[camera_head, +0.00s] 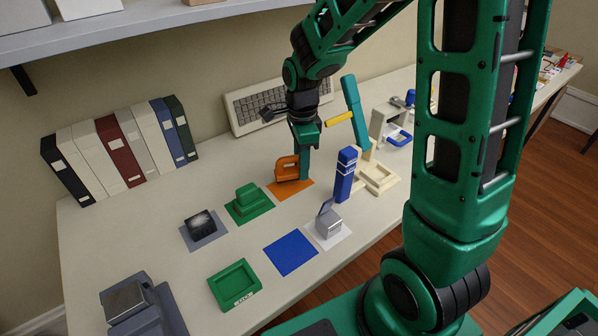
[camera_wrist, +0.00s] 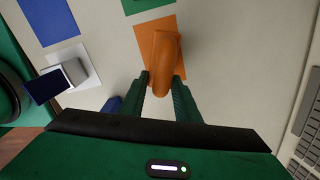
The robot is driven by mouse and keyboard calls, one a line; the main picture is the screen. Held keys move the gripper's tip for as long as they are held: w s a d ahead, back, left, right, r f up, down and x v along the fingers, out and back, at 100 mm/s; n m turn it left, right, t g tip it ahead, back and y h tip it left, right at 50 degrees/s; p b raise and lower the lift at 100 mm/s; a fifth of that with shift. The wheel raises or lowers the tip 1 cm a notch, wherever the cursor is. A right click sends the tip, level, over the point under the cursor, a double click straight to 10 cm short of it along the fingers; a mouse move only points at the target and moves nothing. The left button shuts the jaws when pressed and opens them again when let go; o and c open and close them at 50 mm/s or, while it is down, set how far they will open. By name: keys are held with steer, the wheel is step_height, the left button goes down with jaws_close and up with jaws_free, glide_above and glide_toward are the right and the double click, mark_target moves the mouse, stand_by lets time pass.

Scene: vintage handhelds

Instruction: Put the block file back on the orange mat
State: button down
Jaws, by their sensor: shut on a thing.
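The orange block file (camera_head: 287,168) has a looped handle and stands upright over the orange mat (camera_head: 305,185) in the head view. My gripper (camera_head: 304,172) points down and is shut on the file's handle. In the wrist view, the file (camera_wrist: 163,52) lies between and beyond my green fingers (camera_wrist: 163,82), with the orange mat (camera_wrist: 143,38) showing around it. The file is within the mat's outline or very near it. Whether its base touches the mat is hard to tell.
A green block (camera_head: 248,202) sits on a green mat to the left. A blue pillar (camera_head: 346,175) and a cream stand (camera_head: 382,180) rise close on the right. A blue mat (camera_head: 291,254) is bare. A keyboard (camera_head: 262,105) leans behind.

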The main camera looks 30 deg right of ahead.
steer(key=shift+f, duration=1.4)
steer(key=shift+f, duration=0.1)
steer(key=c, duration=1.3)
jaws_free()
steer(key=shift+c, duration=0.2)
step_height(320, 180, up, 12)
steer(key=shift+r, duration=0.15)
